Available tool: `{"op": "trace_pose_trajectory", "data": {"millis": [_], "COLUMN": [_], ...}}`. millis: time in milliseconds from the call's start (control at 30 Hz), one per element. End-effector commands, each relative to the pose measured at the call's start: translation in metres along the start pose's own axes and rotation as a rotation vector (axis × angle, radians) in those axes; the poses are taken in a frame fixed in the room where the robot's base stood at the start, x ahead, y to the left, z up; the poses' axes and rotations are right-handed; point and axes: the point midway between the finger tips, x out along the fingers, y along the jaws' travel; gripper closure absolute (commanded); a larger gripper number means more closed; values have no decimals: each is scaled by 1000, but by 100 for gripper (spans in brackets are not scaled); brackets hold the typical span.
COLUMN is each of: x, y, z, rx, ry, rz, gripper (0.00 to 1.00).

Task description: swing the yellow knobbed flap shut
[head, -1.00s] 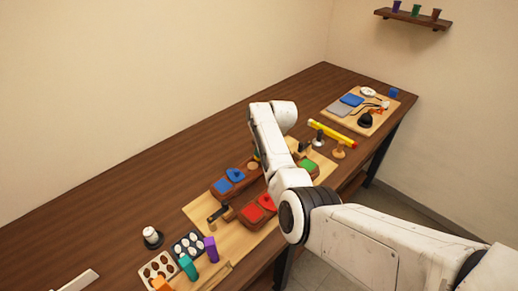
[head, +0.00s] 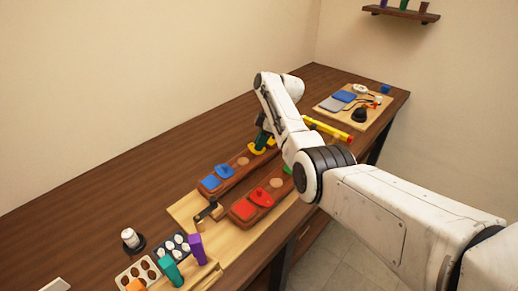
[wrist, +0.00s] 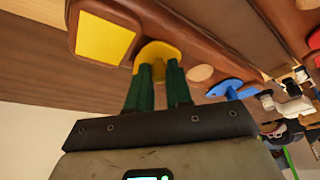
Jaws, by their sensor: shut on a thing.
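The yellow knobbed flap (wrist: 157,54) shows in the wrist view between a yellow square (wrist: 104,38) and a round pale wooden disc. It lies on the brown wooden strip, apart from the square. My gripper (wrist: 158,78) has green fingers that are closed at the flap, and its knob is hidden between them. In the head view the yellow flap (head: 258,150) shows at the far end of the back strip, with my gripper (head: 263,139) above it, partly behind my arm.
The blue flap (head: 225,171) lies beside a blue square on the same strip. A front strip carries a red flap (head: 262,198) and a green part. A dark-handled clamp (head: 207,210) stands near the strips' left ends. A yellow tube (head: 328,130) lies to the right.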

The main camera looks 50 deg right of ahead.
Motion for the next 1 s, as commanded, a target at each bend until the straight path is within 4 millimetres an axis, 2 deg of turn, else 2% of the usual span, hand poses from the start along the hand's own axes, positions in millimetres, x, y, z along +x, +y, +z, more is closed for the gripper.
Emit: {"op": "trace_pose_trajectory", "data": {"millis": [633,667,900,1000], "x": [-2,-2,-1,-1], "y": [3,3,2,2], "z": [0,0,0,1], "rx": [-50,-50,-49,-49], "ry": [2,2,1,1], "rz": [-16,-15,-17,-18], "gripper": [100,79,56,55]}}
